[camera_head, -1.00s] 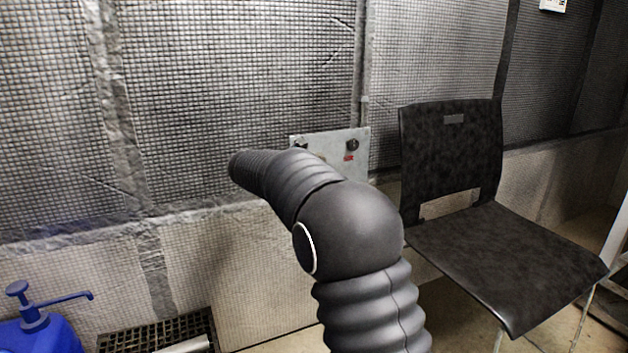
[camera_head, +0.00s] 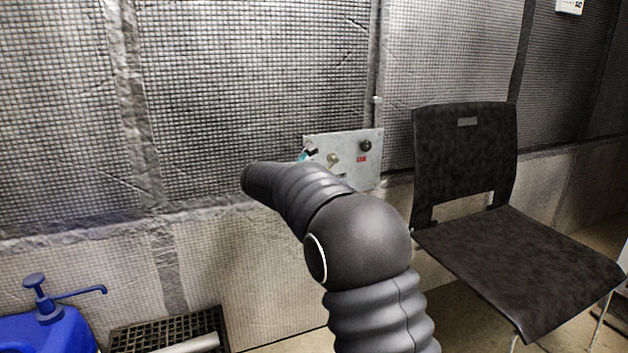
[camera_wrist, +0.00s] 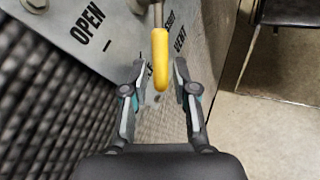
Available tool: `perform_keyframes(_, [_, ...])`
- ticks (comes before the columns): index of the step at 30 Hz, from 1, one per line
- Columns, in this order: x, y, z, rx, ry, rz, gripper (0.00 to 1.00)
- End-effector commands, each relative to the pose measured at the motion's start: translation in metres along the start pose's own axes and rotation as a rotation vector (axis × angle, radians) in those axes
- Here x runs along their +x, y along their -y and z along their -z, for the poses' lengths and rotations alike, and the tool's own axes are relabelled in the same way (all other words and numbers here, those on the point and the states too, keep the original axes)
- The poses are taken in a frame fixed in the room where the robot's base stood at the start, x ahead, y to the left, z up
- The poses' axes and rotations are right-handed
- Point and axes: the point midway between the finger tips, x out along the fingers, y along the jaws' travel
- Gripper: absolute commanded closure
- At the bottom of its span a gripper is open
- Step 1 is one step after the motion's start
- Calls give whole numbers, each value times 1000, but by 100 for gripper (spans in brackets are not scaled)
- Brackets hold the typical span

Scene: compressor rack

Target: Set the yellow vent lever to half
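The yellow vent lever (camera_wrist: 160,58) shows in the wrist view, pointing toward my camera from a metal stem at the panel. My gripper (camera_wrist: 159,72) is open, with one finger on each side of the lever's end. Small gaps show between lever and fingers, so it is not gripped. The grey panel (camera_wrist: 115,22) carries the words OPEN, SHUT and VENT near the lever. In the head view, the panel (camera_head: 345,141) is on the mesh wall, partly hidden by my arm. I cannot make out the yellow lever there.
The panel also has a dark knob (camera_head: 365,146) above a red label, and a brass-coloured fitting (camera_head: 333,159). A black chair (camera_head: 465,150) stands close on the right. A blue pump container (camera_head: 45,325) and a black grate (camera_head: 190,325) are at lower left.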

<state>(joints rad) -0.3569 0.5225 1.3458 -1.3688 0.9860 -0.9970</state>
Motion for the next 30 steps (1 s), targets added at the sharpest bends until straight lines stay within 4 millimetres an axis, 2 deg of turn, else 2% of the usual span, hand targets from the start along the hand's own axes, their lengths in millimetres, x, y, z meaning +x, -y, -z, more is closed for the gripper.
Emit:
perform_keyframes(5, [-1, 0, -1, 1, 1, 0, 72])
perform_keyframes(8, [-8, -1, -1, 1, 0, -2, 72])
perform_keyframes(11, [-21, -1, 0, 0, -1, -3, 72])
perform_keyframes(21, [-88, -2, 0, -1, -2, -6, 72])
perform_keyframes(27, [-114, -1, 1, -1, -2, -4, 72])
perform_keyframes(30, [-119, 0, 1, -1, -1, -2, 72])
